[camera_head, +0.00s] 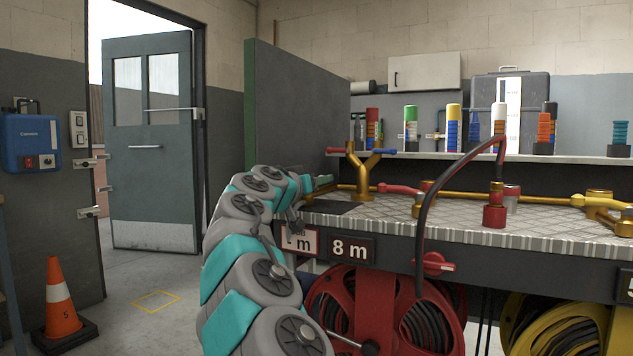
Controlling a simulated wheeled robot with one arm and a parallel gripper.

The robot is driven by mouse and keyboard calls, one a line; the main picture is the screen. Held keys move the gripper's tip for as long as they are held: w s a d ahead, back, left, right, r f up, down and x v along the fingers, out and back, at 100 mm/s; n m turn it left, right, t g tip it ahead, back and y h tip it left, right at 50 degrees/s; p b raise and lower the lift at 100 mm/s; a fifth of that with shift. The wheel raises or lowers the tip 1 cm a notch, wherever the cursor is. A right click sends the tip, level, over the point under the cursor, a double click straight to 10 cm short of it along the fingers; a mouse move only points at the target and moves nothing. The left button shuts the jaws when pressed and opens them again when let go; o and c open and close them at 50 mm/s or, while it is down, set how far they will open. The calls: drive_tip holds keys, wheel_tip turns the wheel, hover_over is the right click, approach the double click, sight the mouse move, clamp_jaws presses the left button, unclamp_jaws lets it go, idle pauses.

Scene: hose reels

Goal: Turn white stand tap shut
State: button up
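I cannot pick out a white stand or its tap for certain; my arm covers the left end of the bench. My gripper (297,217) is small and dark at the left end of the bench, partly hidden by my own links. Its fingers and any contact with a tap cannot be made out.
A metal-topped bench (450,229) carries brass pipes and a red-based fitting (495,215) with a black hose. Below are a red reel (390,310), a red tap (433,264) and a yellow reel (570,335).

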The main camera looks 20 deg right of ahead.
clamp_jaws()
idle(1.4)
